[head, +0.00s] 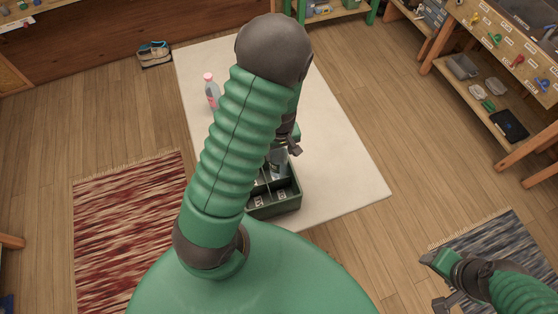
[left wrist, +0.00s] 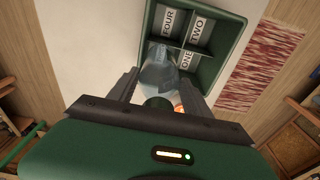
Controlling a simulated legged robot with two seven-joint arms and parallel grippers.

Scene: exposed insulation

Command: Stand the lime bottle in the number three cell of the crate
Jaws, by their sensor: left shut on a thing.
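The dark green crate (head: 275,208) stands on the pale mat, partly hidden behind my left arm. In the left wrist view the crate (left wrist: 229,62) shows cell labels FOUR, TWO and ONE; no THREE label shows. My left gripper (left wrist: 157,92) is shut on a clear greyish bottle (left wrist: 158,70), which overlaps the cell beside ONE and below FOUR. I cannot tell whether its base touches the crate floor, and no lime colour shows on it. In the head view the left gripper (head: 291,146) is at the crate's far side, mostly hidden. My right gripper (head: 437,281) is open and empty at lower right.
A red rug (head: 125,225) lies left and a grey rug (head: 505,245) right. A workbench with shelves (head: 490,80) is at upper right. The mat right of the crate is clear.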

